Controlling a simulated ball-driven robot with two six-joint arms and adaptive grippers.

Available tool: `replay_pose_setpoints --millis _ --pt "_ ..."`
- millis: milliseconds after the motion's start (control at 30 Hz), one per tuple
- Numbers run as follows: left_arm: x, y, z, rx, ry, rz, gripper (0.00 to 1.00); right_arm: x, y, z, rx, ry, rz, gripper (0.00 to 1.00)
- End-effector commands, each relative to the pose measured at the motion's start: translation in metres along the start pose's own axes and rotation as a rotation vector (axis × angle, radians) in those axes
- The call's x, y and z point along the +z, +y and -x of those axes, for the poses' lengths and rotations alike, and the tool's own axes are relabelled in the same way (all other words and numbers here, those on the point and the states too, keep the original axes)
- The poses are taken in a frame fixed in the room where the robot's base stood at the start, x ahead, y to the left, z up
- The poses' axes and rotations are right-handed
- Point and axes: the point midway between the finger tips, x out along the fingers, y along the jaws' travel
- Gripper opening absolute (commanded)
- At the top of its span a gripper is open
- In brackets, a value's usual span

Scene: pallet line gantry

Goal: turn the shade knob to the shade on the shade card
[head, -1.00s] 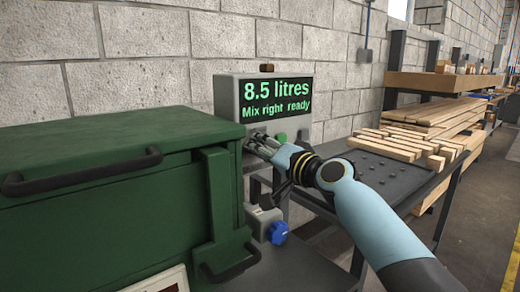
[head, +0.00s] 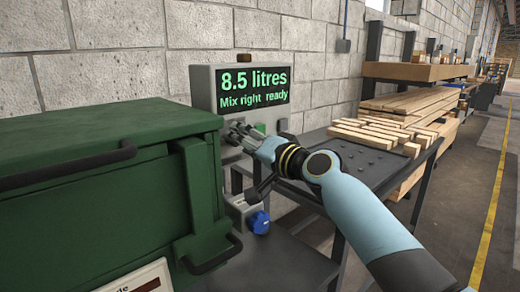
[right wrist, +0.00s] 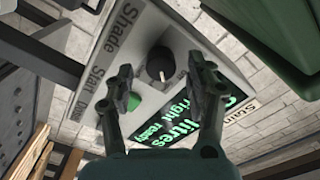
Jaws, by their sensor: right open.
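The black shade knob (right wrist: 159,64), with a pale pointer mark, is on the grey control panel (right wrist: 185,30) near the word "Shade". In the right wrist view my right gripper (right wrist: 165,88) is open, its fingers on either side of the knob in the picture; I see no contact. In the head view the right gripper (head: 238,130) is at the panel's front, below its screen (head: 253,91) reading "8.5 litres, Mix right ready", and hides the knob. A white card (head: 140,280) at the bottom edge is cut off; I cannot tell if it is the shade card. My left gripper is out of view.
A green button (right wrist: 133,101) sits close to one finger; it also shows in the head view (head: 261,128). A large green chest (head: 90,190) fills the left. A blue knob (head: 259,222) is below the panel. A dark table (head: 365,165) with wooden slats (head: 375,135) stands right.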

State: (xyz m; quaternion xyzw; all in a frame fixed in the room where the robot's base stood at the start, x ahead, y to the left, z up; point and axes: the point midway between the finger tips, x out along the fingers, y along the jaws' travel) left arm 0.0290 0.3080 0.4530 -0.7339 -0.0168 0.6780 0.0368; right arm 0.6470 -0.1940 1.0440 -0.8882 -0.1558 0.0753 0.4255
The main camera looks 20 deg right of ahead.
Motion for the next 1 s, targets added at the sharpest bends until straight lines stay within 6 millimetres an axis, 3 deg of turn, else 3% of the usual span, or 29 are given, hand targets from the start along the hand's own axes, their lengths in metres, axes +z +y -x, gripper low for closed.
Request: replay_pose_setpoints --millis 200,433,600,1000 --pt "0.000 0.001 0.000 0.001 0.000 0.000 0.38 0.001 0.001 0.050 0.002 -0.002 0.003 0.55" --pt "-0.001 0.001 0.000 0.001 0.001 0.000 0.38 0.001 0.001 0.091 0.002 -0.002 0.002 0.55" --pt "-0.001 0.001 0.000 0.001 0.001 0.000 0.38 0.001 0.000 0.102 0.000 -0.001 0.000 0.55" --pt "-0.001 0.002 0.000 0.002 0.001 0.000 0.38 0.001 0.000 0.102 0.000 0.000 -0.001 0.55"
